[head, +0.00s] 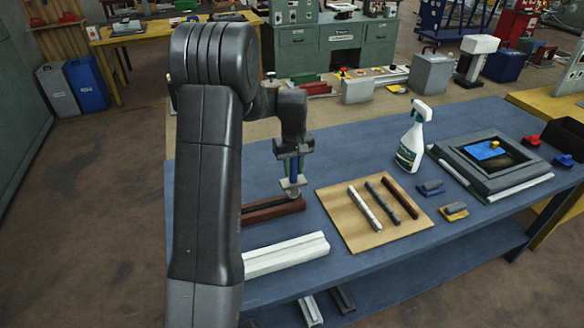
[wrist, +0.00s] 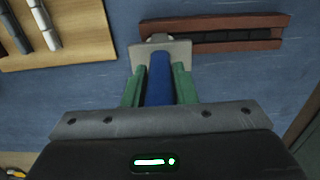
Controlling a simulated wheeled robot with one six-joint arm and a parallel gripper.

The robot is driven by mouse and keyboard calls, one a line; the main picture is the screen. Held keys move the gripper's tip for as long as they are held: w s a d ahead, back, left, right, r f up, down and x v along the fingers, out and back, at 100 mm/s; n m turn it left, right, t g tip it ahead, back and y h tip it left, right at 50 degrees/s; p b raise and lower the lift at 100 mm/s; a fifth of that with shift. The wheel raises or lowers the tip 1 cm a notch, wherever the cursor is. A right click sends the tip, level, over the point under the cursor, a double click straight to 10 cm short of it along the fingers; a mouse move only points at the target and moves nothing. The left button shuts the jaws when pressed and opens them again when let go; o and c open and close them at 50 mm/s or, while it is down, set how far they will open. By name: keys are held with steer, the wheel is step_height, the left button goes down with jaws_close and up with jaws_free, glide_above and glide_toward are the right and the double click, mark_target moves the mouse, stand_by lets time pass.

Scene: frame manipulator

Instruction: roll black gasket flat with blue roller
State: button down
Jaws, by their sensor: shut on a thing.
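My gripper (head: 294,165) is shut on the blue roller, its green fingers on either side of the blue handle (wrist: 159,80). The roller's pale grey head (head: 292,184) points down. In the wrist view the head (wrist: 162,48) overlaps the left end of a red-brown frame profile (wrist: 213,22). The black gasket (wrist: 240,35) lies in the profile's groove; its left end is hidden behind the roller head. In the head view the profile (head: 262,215) lies on the blue table below my gripper. I cannot tell whether the roller touches the gasket.
A wooden board (head: 362,238) with three strips lies right of the profile. A white profile (head: 287,256) lies in front. A spray bottle (head: 412,138), small blocks (head: 431,188) and a grey frame (head: 470,182) stand further right. The blue table (head: 345,168) is bare behind the board.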

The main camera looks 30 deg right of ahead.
step_height(320, 180, up, 4)
steer(key=p, duration=0.2)
steer(key=shift+r+p, duration=0.1)
steer(key=shift+p, duration=0.3)
steer(key=shift+r, duration=1)
